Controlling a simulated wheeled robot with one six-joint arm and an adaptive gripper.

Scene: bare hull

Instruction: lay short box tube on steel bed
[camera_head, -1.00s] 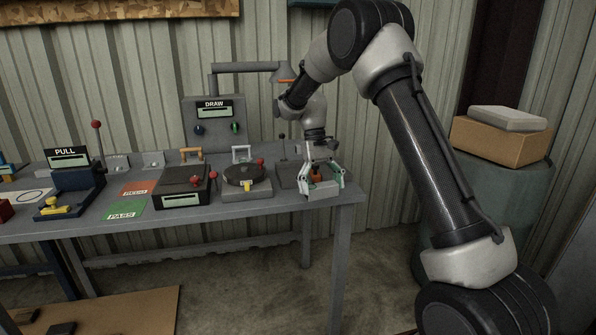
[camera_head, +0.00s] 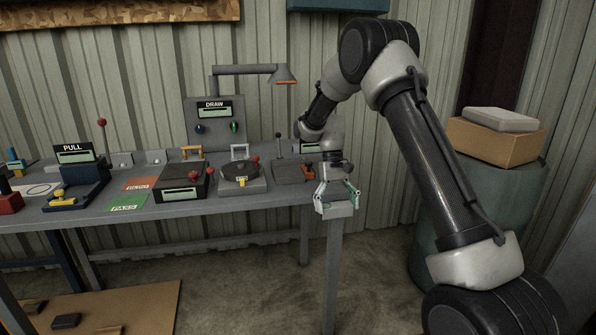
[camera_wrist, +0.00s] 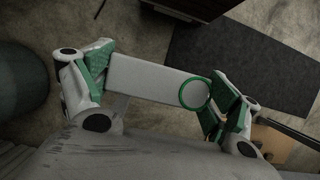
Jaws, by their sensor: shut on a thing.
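My gripper (camera_head: 336,196) is shut on a pale grey short box tube (camera_head: 338,210) and holds it crosswise at the bench's right front corner. In the wrist view the tube (camera_wrist: 150,80) spans between the two green-padded fingers; a green ring shows near its right end. Below it that view shows floor, not bench top. A grey fixture (camera_head: 288,173) with an upright lever and an orange part stands on the bench, left of and behind my gripper. I cannot tell which surface is the steel bed.
The grey bench (camera_head: 160,213) carries a round turntable device (camera_head: 241,175), a dark box with red knobs (camera_head: 180,182), a green PASS mat (camera_head: 128,202) and a DRAW panel (camera_head: 214,122). A drum (camera_head: 500,215) with a cardboard box (camera_head: 492,140) stands right. A dark mat (camera_wrist: 240,65) lies on the floor.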

